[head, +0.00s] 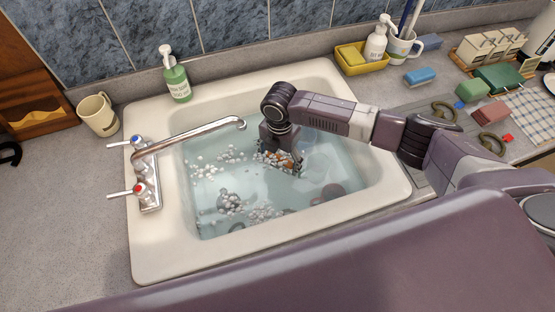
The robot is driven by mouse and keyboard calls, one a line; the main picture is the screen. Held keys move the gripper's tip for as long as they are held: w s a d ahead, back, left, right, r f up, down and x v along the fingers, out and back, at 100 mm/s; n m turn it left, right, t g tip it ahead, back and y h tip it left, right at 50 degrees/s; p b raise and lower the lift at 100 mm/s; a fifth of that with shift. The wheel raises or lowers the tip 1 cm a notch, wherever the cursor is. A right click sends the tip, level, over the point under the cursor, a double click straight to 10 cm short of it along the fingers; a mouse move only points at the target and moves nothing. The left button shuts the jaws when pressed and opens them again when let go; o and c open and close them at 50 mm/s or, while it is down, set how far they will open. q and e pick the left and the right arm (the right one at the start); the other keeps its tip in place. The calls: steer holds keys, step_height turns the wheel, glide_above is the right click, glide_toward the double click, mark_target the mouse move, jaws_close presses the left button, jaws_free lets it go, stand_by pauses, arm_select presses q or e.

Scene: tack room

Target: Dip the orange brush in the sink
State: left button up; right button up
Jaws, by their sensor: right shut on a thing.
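The white sink (155,250) is filled with bluish water with patches of foam on it. My right arm reaches in from the right over the sink's far rim area. My right gripper (279,150) points down into the basin, shut on the orange brush (286,158). Only small orange parts of the brush show, at the water surface among white foam below the gripper. The rest of the brush is hidden by the gripper, foam and water. My left gripper is not in view.
A chrome faucet (190,136) reaches over the basin from the left. A green soap bottle (177,82) and a beige mug (98,115) stand beside the sink. A yellow caddy (377,65), blue sponge (420,76) and other items sit at the back right. The left counter is mostly clear.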

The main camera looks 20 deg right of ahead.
step_height(320, 180, up, 9)
steer(key=p, duration=0.8)
step_height(320, 180, up, 11)
steer(key=shift+p, duration=0.35)
stand_by(0.5)
